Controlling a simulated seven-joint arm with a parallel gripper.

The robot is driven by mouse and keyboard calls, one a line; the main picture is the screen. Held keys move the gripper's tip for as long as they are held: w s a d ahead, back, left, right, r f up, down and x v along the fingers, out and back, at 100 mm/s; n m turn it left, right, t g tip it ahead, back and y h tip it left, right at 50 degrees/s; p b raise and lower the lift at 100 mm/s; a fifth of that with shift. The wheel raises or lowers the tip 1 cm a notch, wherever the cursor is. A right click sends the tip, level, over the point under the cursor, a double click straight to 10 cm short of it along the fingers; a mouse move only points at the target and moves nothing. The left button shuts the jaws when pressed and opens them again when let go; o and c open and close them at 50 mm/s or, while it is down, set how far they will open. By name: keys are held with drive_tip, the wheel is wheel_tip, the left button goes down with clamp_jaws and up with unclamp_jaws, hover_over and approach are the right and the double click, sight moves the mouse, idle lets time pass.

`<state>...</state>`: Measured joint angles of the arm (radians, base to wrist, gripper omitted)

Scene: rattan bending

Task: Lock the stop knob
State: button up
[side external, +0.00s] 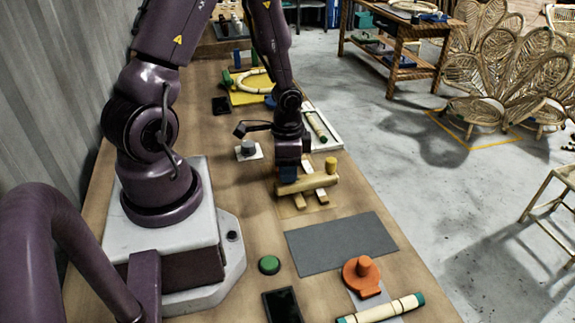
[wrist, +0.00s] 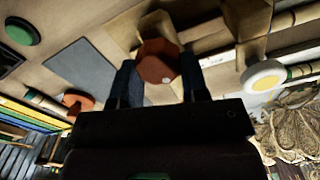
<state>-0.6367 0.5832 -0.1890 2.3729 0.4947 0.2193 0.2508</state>
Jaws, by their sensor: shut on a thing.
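The stop knob (wrist: 158,60) is a red-brown octagonal knob with a small pale dot near its edge. In the wrist view it sits between the two dark blue fingers of my gripper (wrist: 160,78), which is shut on it. In the side view my gripper (side external: 288,174) points down at a light wooden fixture (side external: 315,182) with a crossbar and legs on the bench. The knob is hidden there behind the gripper and cannot be made out. A yellow round peg (side external: 331,165) stands at the fixture's right end; its pale top shows in the wrist view (wrist: 263,76).
A grey mat (side external: 340,243) lies in front of the fixture. Nearer are an orange knobbed piece (side external: 362,275), a green button (side external: 269,264), a dark tablet (side external: 283,305) and a green-tipped cane (side external: 382,310). A white tray (side external: 322,138) and yellow jig (side external: 248,92) lie behind.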

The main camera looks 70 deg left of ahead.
drive_tip(key=shift+m, duration=0.6)
drive_tip(key=o, duration=0.9)
wheel_tip(320, 180, up, 13)
idle(0.7)
